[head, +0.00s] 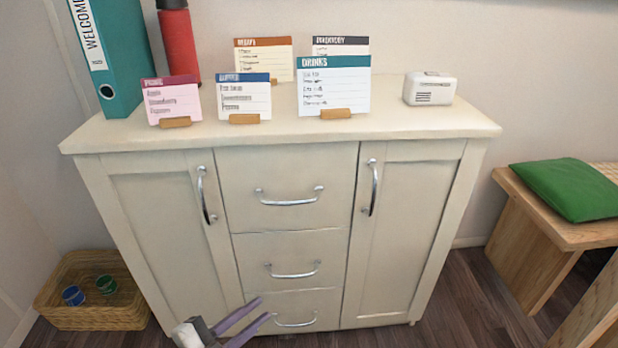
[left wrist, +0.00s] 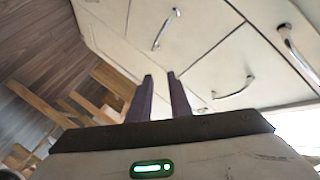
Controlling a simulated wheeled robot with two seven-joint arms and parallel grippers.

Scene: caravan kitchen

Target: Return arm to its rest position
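My left gripper (head: 264,308) is low in front of the cabinet in the head view, near the bottom drawer. Its two purple fingers are apart with nothing between them. In the left wrist view the fingers (left wrist: 160,77) also show a gap, with the cabinet front behind them. The cream cabinet (head: 285,165) has a door on each side and three drawers in the middle, all shut. My right gripper is in neither view.
Card stands, including the drinks card (head: 334,88), a teal binder (head: 108,60), a red bottle (head: 178,45) and a white device (head: 430,90) stand on the cabinet. A wicker basket (head: 95,318) is at left. A bench with a green cushion (head: 568,188) is at right.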

